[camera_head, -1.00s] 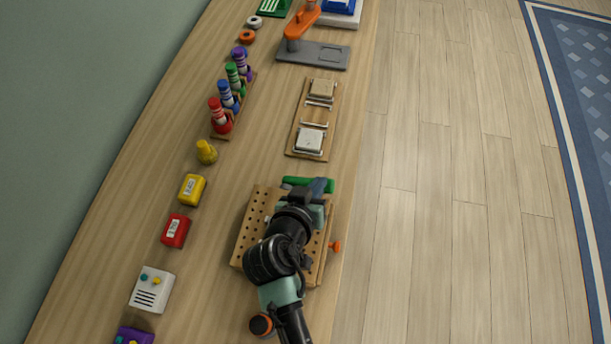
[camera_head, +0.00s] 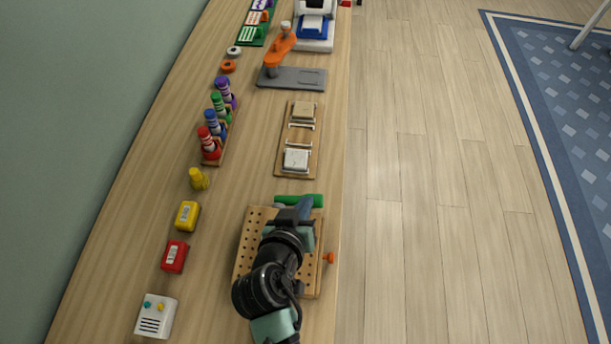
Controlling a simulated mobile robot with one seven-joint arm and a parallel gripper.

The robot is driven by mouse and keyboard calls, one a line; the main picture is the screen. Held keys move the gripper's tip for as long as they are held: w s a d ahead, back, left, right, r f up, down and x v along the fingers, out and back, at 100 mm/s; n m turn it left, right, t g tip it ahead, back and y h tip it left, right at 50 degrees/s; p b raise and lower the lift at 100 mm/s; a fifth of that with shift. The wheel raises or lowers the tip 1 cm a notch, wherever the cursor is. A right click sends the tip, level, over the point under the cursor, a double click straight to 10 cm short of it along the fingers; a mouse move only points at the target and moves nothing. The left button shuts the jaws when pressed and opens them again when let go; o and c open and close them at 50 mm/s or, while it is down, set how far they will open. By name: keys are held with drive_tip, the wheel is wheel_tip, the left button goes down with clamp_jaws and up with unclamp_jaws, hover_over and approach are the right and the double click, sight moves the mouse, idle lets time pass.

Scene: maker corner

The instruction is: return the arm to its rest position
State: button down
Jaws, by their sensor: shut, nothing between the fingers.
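My gripper (camera_head: 304,208) is at the far end of my arm, over the far right part of a wooden pegboard (camera_head: 247,246) with rows of holes. Its fingers look closed and hold nothing that I can see. My dark wrist and arm cover much of the board's middle and right side. A green cylinder (camera_head: 312,200) lies just beyond the fingertips at the board's far edge. I cannot tell whether the fingers touch it.
An orange knob (camera_head: 329,258) sticks out at the board's right. Yellow (camera_head: 187,216) and red (camera_head: 174,257) blocks and a white box (camera_head: 155,315) stand left. A wooden tray (camera_head: 287,167) lies beyond, then an orange-armed grey stand (camera_head: 291,78). Open floor (camera_head: 420,200) is to the right.

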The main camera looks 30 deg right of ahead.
drive_tip(key=v, duration=0.6)
drive_tip(key=shift+s+r, duration=0.2)
drive_tip(key=shift+s, duration=0.05)
drive_tip(key=shift+r, duration=0.1)
